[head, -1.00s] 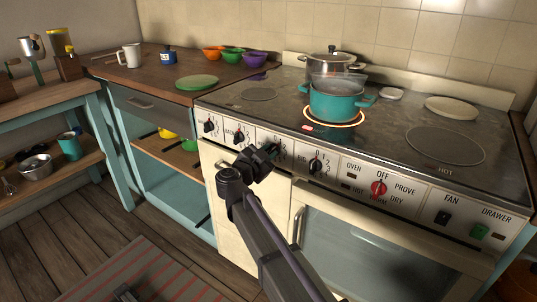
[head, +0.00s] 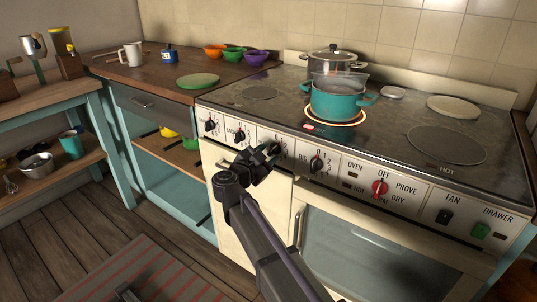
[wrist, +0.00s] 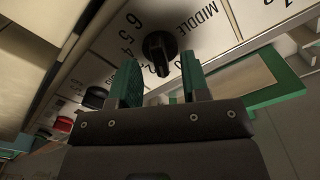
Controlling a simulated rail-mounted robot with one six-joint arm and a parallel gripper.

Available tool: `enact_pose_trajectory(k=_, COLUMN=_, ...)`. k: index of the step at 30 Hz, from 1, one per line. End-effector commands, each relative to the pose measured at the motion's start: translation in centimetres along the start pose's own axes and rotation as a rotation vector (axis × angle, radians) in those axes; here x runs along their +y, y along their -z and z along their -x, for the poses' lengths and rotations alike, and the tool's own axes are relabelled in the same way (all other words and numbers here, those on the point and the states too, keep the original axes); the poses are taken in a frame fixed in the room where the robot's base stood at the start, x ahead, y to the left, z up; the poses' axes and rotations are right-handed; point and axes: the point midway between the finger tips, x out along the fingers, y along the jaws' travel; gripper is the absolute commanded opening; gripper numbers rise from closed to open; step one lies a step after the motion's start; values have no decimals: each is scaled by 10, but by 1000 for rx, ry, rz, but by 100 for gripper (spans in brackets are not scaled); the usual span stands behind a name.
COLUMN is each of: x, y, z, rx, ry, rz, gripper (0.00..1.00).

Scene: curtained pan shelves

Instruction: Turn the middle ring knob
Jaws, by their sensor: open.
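The middle ring knob (wrist: 160,48) is black, with the word MIDDLE and several numbers printed around it on the cream panel in the wrist view. Its pointer end reaches down to between my fingertips. My gripper (wrist: 160,72) is open, with one green-lined finger on each side of the pointer end. I cannot tell whether either finger touches the knob. In the head view my gripper (head: 270,153) is up against the stove's control panel (head: 345,172) and mostly hides this knob.
Other black knobs sit left (head: 239,135) and right (head: 317,164) of my gripper. A red oven knob (head: 380,188) is farther right. A teal pot (head: 338,102) stands on a glowing ring (head: 335,124). The oven door handle (head: 298,229) is below.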

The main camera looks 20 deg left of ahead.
Motion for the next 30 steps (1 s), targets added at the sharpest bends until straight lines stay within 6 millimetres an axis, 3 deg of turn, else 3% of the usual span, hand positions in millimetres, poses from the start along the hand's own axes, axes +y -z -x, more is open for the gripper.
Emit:
enact_pose_trajectory(k=13, x=0, y=0, z=6, rx=-1, ry=1, rz=0, gripper=42)
enact_pose_trajectory(k=30, x=0, y=0, z=60, rx=-1, ry=2, rz=0, gripper=42)
